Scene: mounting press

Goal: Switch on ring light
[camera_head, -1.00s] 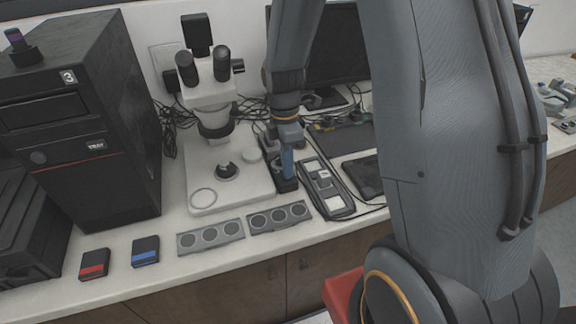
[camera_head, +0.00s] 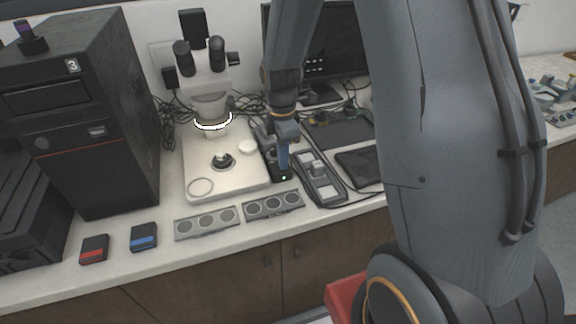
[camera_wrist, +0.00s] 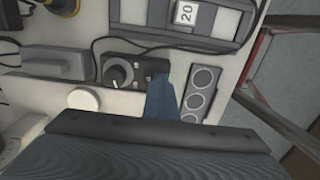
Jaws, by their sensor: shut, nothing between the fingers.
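The ring light (camera_head: 213,122) under the microscope head glows white. The microscope (camera_head: 207,75) stands on its pale base on the bench. A small black control box sits right of the base, with a green light showing on it (camera_head: 284,178). In the wrist view the control box (camera_wrist: 133,72) has a round knob. My gripper (camera_head: 284,163) is shut and empty, its blue fingers pointing down at the box. In the wrist view the blue fingers (camera_wrist: 162,98) cover part of the box's end, so I cannot tell whether they touch it.
Two grey three-hole holders (camera_head: 207,223) lie in front. Red (camera_head: 94,249) and blue (camera_head: 144,237) boxes lie left. A tall black machine (camera_head: 95,110) stands at left.

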